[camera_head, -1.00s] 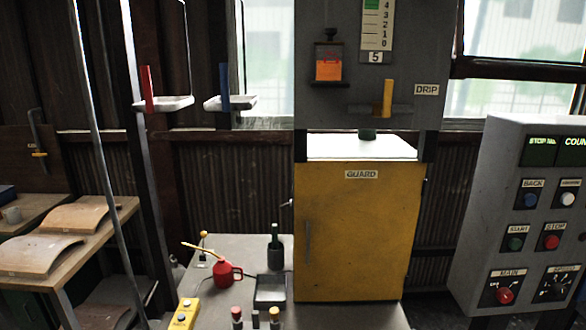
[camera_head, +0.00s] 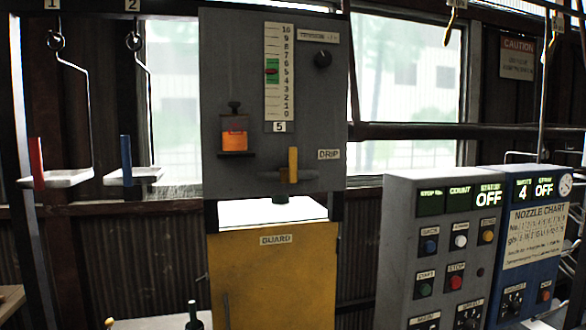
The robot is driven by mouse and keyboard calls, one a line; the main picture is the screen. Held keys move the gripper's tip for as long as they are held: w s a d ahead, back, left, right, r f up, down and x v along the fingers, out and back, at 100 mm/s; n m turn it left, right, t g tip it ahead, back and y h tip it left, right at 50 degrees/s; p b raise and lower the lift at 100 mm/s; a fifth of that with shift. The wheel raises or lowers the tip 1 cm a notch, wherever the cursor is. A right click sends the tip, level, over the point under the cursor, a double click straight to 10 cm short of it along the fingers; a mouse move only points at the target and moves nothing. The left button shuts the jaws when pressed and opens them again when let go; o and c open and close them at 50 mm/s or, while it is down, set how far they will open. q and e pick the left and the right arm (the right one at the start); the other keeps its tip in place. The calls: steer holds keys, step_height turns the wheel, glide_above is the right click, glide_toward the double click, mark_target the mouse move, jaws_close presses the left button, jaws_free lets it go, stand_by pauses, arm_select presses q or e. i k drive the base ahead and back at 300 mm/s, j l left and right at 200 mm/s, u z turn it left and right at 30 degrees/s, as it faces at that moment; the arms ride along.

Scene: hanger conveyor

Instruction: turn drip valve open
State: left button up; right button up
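The drip valve (camera_head: 293,163) is a yellow upright lever on a dark horizontal pipe, low on the front of a grey panel (camera_head: 225,75). The DRIP label (camera_head: 328,154) is just to its right. To its left is a small oiler cup (camera_head: 234,140) with orange contents and a dark knob on top. A vertical 0 to 10 scale (camera_head: 279,70) with a green band stands above the valve, with a plate reading 5 under it. Neither of my grippers is in view.
A yellow guard door (camera_head: 272,285) is below the panel. Hangers 1 and 2 carry white trays (camera_head: 68,178) (camera_head: 135,174) at left. A grey button console (camera_head: 400,240) and a blue nozzle chart box (camera_head: 535,235) stand at right. The space before the panel looks clear.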

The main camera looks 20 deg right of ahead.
mark_target(292, 176)
steer(key=i+j+z, duration=0.25)
steer(key=i+j, duration=0.2)
steer(key=j, duration=0.15)
steer(key=i+j+z, duration=0.15)
steer(key=j, duration=0.2)
